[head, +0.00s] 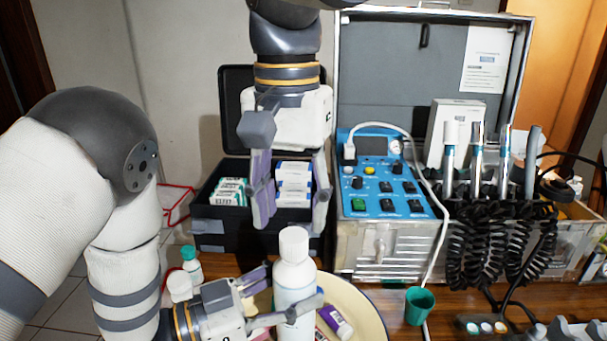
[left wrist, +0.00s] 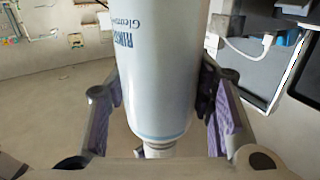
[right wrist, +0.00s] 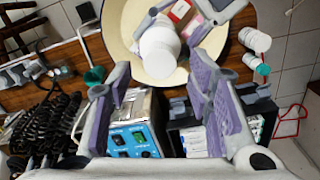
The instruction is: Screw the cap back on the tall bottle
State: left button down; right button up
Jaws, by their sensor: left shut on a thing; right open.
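The tall white bottle (head: 293,283) stands upright, with a white cap (head: 294,243) on its top. I cannot tell how tightly the cap sits. My left gripper (head: 290,312) is shut around the bottle's body. In the left wrist view the bottle (left wrist: 160,75) fills the middle between the fingers. My right gripper (head: 291,218) points down above the bottle, open and empty, its fingers spread wide. In the right wrist view the cap (right wrist: 158,45) shows from above, just beyond the open fingers and apart from them.
A cream basin (head: 365,305) with a purple tube (head: 335,321) lies beside the bottle. Small bottles, one green-capped (head: 191,265), stand at left. Behind are an open black case (head: 212,243) holding boxes and the dental unit (head: 387,187). A green cup (head: 419,306) stands at right.

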jog(key=n, duration=0.4)
jog(key=shift+s+a, duration=0.15)
jog(key=shift+s, duration=0.05)
jog(key=n, duration=0.4)
jog(key=shift+s+a, duration=0.1)
jog(key=shift+s, duration=0.05)
jog(key=n, duration=0.4)
jog(key=shift+s+r+n, duration=0.1)
jog(key=shift+n, duration=0.2)
jog(key=n, duration=0.4)
jog(key=shift+r, duration=0.2)
jog(key=n, duration=0.4)
jog(key=shift+r, duration=0.2)
jog(key=n, duration=0.4)
jog(key=shift+r, duration=0.3)
jog(key=n, duration=0.4)
jog(key=w+r+n, duration=0.1)
jog(key=n, duration=0.1)
jog(key=shift+d, duration=0.2)
jog(key=n, duration=0.4)
jog(key=shift+w+d+r, duration=0.15)
jog(key=shift+w+r, duration=0.05)
jog(key=shift+r, duration=0.05)
